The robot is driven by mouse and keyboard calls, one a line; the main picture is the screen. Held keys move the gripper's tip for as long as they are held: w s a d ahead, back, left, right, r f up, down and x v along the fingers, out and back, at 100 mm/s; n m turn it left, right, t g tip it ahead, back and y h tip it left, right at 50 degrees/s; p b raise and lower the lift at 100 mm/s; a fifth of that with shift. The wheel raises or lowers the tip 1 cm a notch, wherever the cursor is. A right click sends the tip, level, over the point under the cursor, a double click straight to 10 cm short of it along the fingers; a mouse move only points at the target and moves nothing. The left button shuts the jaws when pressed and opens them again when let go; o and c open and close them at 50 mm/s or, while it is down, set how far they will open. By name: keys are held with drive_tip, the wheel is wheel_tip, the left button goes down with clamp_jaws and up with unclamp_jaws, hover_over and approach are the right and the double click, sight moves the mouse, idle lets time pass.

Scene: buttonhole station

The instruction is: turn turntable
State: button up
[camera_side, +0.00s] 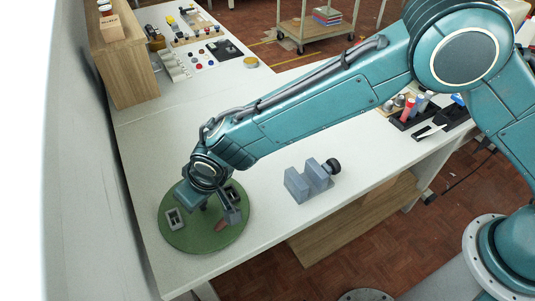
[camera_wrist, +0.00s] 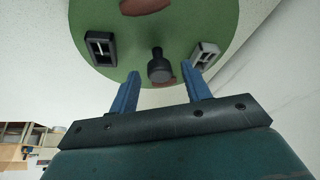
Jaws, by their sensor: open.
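The turntable (camera_side: 190,243) is a round green disc at the near left end of the white bench; it also fills the upper middle of the wrist view (camera_wrist: 125,40). A dark upright knob (camera_wrist: 159,70) stands on it. A black slotted block (camera_wrist: 101,47) and a light grey slotted block (camera_wrist: 205,54) sit near its rim. My gripper (camera_side: 222,222) is low over the disc, pointing down. In the wrist view my gripper (camera_wrist: 163,80) is open, with the knob showing between its blue fingertips. I cannot tell whether they touch it.
A grey vise-like fixture (camera_side: 310,182) with a black knob stands to the right on the bench. A wooden cabinet (camera_side: 125,62) stands at the back left against the wall. Black trays (camera_side: 415,112) with tubes lie at the right. The bench between is mostly clear.

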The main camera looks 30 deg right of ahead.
drive_tip(key=v, duration=1.3)
drive_tip(key=shift+s+r, duration=0.25)
drive_tip(key=s+d+r+m, duration=0.1)
drive_tip(key=d+r, duration=0.6)
drive_tip(key=d, duration=0.5)
drive_tip(key=s+d+r+m, duration=0.1)
drive_tip(key=d+r, duration=0.6)
drive_tip(key=d, duration=0.6)
drive_tip(key=s+d+m+t+h, duration=0.1)
drive_tip(key=s+d+m, duration=0.1)
drive_tip(key=s+d, duration=1.3)
drive_tip(key=s, duration=0.3)
drive_tip(key=shift+d+f+t+h, duration=0.2)
drive_tip(key=shift+d+t+h, duration=0.1)
drive_tip(key=shift+d+h, duration=0.1)
